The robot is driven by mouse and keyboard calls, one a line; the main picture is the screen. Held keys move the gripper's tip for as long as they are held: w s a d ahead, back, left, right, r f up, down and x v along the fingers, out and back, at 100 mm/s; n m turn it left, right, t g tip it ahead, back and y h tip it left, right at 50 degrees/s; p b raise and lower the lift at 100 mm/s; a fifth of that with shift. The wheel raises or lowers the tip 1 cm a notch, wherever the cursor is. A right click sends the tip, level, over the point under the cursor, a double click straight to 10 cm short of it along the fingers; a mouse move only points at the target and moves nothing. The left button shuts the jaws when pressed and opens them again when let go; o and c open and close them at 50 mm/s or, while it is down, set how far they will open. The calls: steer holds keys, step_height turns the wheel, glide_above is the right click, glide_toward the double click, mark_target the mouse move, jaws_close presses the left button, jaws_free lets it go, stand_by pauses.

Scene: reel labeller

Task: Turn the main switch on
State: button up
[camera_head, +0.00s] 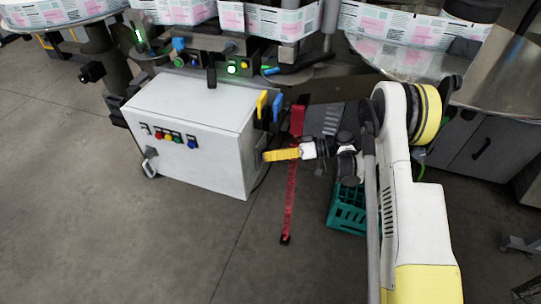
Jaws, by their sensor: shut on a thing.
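The white control cabinet (205,112) stands on the floor at the left of the middle. My gripper (267,155) reaches in from the right, its yellow fingers level and their tips at the cabinet's right side. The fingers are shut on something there. The spot fits the main switch, but the fingers hide it and I cannot tell its position. On the cabinet's front is a row of coloured buttons (170,136), with a grey handle (151,153) below at the left.
A yellow lever (262,104) and a blue one (277,106) stand at the cabinet's right top edge. A red strip (290,200) runs down to the floor right of the cabinet. A green crate (346,208) sits below my arm. The floor in front is clear.

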steer(key=m+g+y, duration=0.1)
steer(key=m, duration=0.3)
steer(key=shift+y, duration=0.4)
steer(key=m+g+y, duration=0.1)
steer(key=m, duration=0.3)
steer(key=shift+r+y, duration=0.1)
steer(key=shift+y, duration=0.3)
steer(key=shift+m, duration=0.4)
steer(key=o, duration=1.2)
steer(key=shift+a, duration=0.1)
steer(key=d, duration=0.7)
steer(key=shift+d, duration=0.25)
steer(key=shift+w, duration=0.1)
